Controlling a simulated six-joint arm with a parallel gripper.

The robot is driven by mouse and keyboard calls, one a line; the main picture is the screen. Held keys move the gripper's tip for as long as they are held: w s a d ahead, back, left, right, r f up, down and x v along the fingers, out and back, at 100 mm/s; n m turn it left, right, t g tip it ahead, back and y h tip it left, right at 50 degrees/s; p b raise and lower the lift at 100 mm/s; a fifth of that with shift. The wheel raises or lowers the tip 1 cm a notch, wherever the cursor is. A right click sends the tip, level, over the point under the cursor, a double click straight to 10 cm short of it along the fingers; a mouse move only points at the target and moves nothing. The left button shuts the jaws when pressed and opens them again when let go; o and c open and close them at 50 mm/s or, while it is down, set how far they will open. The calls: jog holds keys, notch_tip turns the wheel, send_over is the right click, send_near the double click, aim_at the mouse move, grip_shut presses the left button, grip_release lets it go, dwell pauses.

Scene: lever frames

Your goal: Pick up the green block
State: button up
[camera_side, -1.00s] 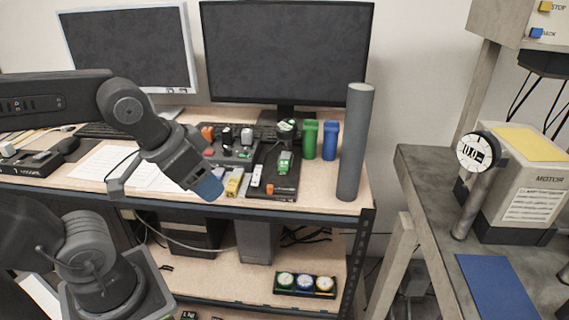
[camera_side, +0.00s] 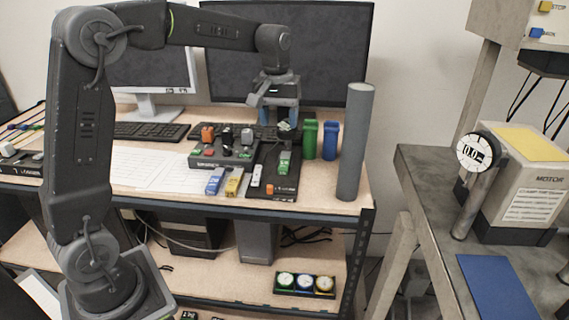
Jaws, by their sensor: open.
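My gripper (camera_side: 279,117) is open and points down above the black panel, in front of the large dark monitor. A small green block-like piece (camera_side: 284,162) is on the right black panel (camera_side: 262,190), below my gripper in the picture. A taller green upright piece (camera_side: 310,139) stands at the back of the table, right of my gripper. I cannot tell from the picture which of the two is the green block. No green thing shows between my fingers.
A blue piece (camera_side: 215,181) and a yellow piece (camera_side: 233,183) lie at the front of the panels. A blue upright piece (camera_side: 330,139) and a tall grey cylinder (camera_side: 355,143) stand to the right. The monitor (camera_side: 335,45) is close behind my gripper.

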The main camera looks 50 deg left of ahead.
aim_at(282, 170)
jog(key=shift+n+g, duration=0.4)
jog(key=shift+n, duration=0.2)
jog(key=w+a+f, duration=0.1)
jog(key=f, duration=0.4)
jog(key=w+a+f, duration=0.1)
jog(key=f, duration=0.5)
jog(key=w+a+f, duration=0.1)
jog(key=f, duration=0.4)
jog(key=shift+f, duration=0.4)
jog(key=c, duration=1.1)
